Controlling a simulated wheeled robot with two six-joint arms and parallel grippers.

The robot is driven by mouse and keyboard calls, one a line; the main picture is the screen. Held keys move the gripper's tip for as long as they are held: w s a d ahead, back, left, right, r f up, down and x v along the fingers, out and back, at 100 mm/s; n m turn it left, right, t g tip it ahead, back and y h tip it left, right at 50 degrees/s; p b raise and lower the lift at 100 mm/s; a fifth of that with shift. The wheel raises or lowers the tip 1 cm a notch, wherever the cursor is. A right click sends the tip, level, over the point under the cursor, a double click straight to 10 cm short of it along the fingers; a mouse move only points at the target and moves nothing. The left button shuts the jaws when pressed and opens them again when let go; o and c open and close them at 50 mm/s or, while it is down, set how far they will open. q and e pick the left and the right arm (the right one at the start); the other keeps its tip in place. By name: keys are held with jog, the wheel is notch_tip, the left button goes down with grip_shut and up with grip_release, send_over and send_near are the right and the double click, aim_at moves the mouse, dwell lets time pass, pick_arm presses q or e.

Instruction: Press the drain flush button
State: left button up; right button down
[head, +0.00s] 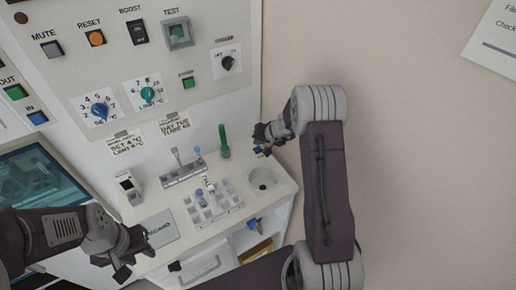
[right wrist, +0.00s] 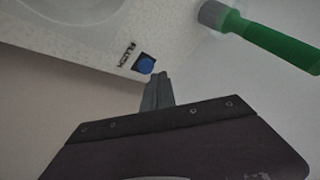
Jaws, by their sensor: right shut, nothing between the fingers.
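The flush button (right wrist: 146,65) is a round blue cap on a dark square with the label FLUSH beside it, on a pale surface in the right wrist view. My right gripper (right wrist: 157,78) is shut and empty. Its fingertips lie just below the button in that picture; a small gap shows, and I see no contact. In the head view my right gripper (head: 262,147) is by the back right of the counter, above the round drain basin (head: 262,180). The button is not clear there. My left gripper (head: 130,262) is at lower left, fingers apart, away from the button.
A green-handled tool (head: 224,141) stands close to the left of my right gripper. A white rack (head: 213,208) with tubes sits on the counter. The control panel (head: 195,85) with knobs and buttons rises behind.

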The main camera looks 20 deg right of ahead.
aim_at(259, 149)
pick_arm(q)
jog(key=shift+f, duration=0.1)
pick_arm(e)
jog(key=shift+f, duration=0.1)
pick_arm(q)
jog(key=shift+f+b, duration=0.65)
jog(key=shift+b, duration=0.1)
pick_arm(e)
jog(key=shift+f, duration=0.35)
pick_arm(q)
jog(key=shift+f+b, duration=0.65)
pick_arm(e)
jog(key=shift+f, duration=0.45)
pick_arm(q)
jog(key=shift+r, duration=0.15)
pick_arm(e)
jog(key=shift+r, duration=0.1)
pick_arm(q)
jog(key=shift+r+p, duration=0.45)
jog(key=shift+p, duration=0.1)
pick_arm(e)
jog(key=shift+r, duration=0.8)
